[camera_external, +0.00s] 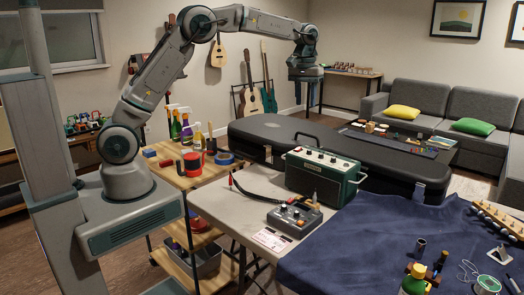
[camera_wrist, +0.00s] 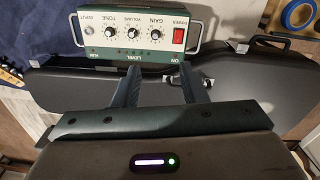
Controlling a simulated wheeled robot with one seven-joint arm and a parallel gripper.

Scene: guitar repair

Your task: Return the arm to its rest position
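My arm is raised and stretched out to the right from its base in the external view. My gripper (camera_external: 306,77) hangs at its end, high above the black guitar case (camera_external: 263,128). In the wrist view my gripper (camera_wrist: 160,77) shows two dark fingers set apart, with nothing between them. Beyond the fingers lies the green amplifier (camera_wrist: 152,73) with its white knob panel and red power switch. The amplifier (camera_external: 322,178) stands well below my gripper and is apart from it.
A pedal (camera_external: 295,217) and a cable (camera_external: 255,185) are on the light table. A wooden cart (camera_external: 166,172) with spray bottles, a red mug and tape stands near my base. A blue cloth (camera_external: 370,235) covers the right table. The air around my arm is clear.

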